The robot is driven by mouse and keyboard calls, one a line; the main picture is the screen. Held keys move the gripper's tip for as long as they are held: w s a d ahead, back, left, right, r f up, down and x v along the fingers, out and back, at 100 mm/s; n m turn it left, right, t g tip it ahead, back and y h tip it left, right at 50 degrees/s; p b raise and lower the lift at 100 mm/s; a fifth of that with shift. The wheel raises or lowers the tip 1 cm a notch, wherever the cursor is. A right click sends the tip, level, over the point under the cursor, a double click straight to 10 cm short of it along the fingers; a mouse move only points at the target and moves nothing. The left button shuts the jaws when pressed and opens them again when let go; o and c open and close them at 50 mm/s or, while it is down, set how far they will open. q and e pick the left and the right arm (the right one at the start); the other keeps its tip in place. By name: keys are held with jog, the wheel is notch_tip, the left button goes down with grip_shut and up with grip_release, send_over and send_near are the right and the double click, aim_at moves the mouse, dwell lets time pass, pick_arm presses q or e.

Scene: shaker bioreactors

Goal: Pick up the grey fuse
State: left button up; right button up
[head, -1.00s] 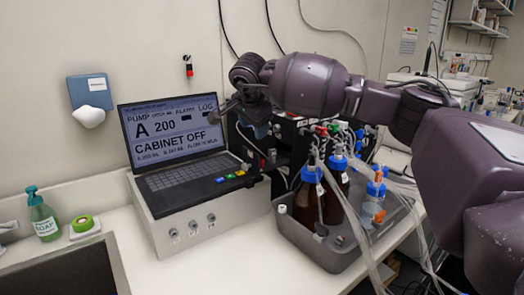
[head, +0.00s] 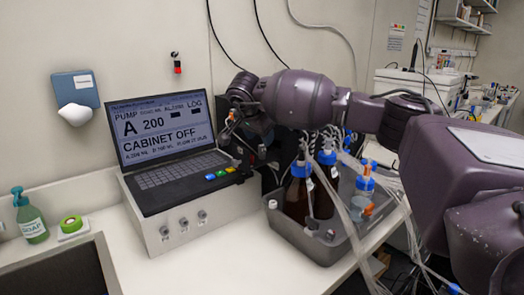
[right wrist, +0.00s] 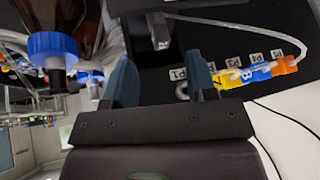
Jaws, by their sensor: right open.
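My right gripper (head: 229,127) is beside the right edge of the laptop-like screen unit, in front of the dark pump equipment. In the right wrist view its two blue-grey fingers (right wrist: 163,80) are apart with nothing held between them. A grey metallic block (right wrist: 159,32) lies beyond the fingertips, roughly in line with the gap, against a black surface. I cannot tell for sure whether it is the grey fuse. No fuse can be made out clearly in the head view, where the arm hides part of the equipment. My left gripper is not in view.
A grey tray (head: 330,250) holds brown bottles (head: 297,197) with blue caps and loose tubing, close to the right arm. The laptop (head: 168,150) stands on a white box. Labelled yellow, blue and orange parts (right wrist: 255,74) line the black surface. Soap (head: 31,218) stands left.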

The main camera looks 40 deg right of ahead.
aim_at(262, 146)
jog(key=x, duration=0.4)
jog(key=shift+w+f, duration=0.1)
jog(key=shift+f, duration=0.1)
grip_shut()
